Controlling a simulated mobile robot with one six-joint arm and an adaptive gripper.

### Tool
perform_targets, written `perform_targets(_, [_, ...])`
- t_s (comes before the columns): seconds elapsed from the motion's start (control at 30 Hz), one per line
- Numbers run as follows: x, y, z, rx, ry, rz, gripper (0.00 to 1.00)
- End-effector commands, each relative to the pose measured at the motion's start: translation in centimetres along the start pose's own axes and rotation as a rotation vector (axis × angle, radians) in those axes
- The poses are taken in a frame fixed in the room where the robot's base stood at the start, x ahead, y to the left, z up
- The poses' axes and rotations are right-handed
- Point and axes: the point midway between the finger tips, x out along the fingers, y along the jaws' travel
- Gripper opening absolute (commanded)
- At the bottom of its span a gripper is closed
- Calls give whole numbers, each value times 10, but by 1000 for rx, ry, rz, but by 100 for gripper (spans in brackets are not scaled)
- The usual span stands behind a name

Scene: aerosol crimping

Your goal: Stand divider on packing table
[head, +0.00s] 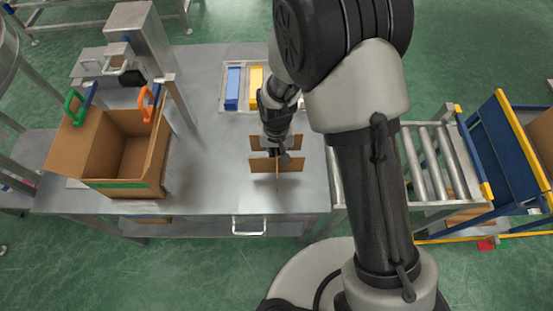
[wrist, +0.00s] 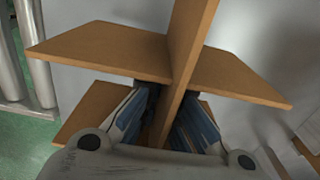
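The divider (head: 263,164) is a brown cardboard cross of slotted panels. It is upright at the right part of the grey metal packing table (head: 215,180). I cannot tell for sure whether its lower edge touches the top. My gripper (head: 274,152) is over its middle, coming from above. In the wrist view the divider (wrist: 105,48) fills the middle, and my gripper's blue-grey fingers (wrist: 166,112) are on both sides of one panel, closed against it. The fingertips are partly hidden by the cardboard.
An open carton (head: 125,185) with green and orange clips stands at the left of the table. A tray with blue (head: 233,88) and yellow (head: 256,88) items lies behind the divider. A roller conveyor (head: 430,165) adjoins on the right. The table between carton and divider is clear.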

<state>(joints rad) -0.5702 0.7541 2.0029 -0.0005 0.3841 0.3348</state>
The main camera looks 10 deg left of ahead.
Motion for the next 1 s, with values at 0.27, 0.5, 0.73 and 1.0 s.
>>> perform_targets(0.27, [29,0,0,0,1,0,0])
perform_targets(0.5, [31,0,0,0,0,0,0])
perform_targets(0.73, [32,0,0,0,0,0,14])
perform_targets(1.0, [31,0,0,0,0,0,25])
